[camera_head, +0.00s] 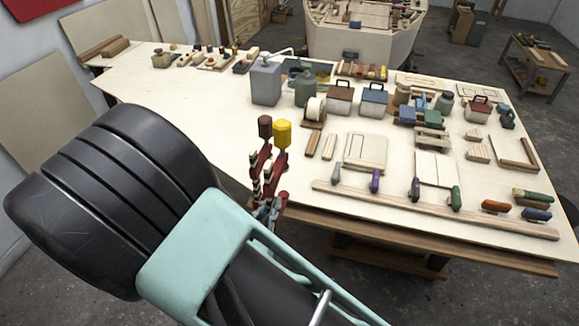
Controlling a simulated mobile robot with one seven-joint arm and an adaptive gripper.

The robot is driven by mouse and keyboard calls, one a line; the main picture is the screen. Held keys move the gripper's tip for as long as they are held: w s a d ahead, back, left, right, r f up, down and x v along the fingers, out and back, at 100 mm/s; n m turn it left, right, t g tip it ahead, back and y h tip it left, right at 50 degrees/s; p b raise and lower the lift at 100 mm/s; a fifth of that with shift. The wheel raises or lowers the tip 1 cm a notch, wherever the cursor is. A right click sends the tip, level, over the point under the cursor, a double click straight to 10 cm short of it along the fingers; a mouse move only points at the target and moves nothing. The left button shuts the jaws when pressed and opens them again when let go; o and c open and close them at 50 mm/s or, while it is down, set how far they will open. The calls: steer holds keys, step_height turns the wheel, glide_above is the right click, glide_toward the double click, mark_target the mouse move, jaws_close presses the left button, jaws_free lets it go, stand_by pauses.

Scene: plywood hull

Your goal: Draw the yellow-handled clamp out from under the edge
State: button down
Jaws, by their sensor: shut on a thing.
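A yellow-handled clamp (282,134) stands at the table's near left edge, its yellow knob up and its dark red body below. A second clamp with a brown handle (265,127) stands close beside it on the left. The lower parts of both clamps crowd together at the edge, with small blue-grey and red pieces there that I cannot tell apart. My arm's dark and mint-green links fill the lower left and cover the area just below the clamps. I cannot make out my gripper or its fingertips.
The pale plywood table (190,101) holds a grey jug (265,83), small boxes and flat wood pieces. A long wooden strip (430,209) lies along the near edge with several coloured handles by it. Free tabletop lies left of the clamps.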

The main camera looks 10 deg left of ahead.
mark_target(266, 181)
step_height(266, 181, up, 5)
steer(key=p, duration=0.3)
steer(key=shift+f, duration=0.15)
steer(key=shift+r, duration=2.75)
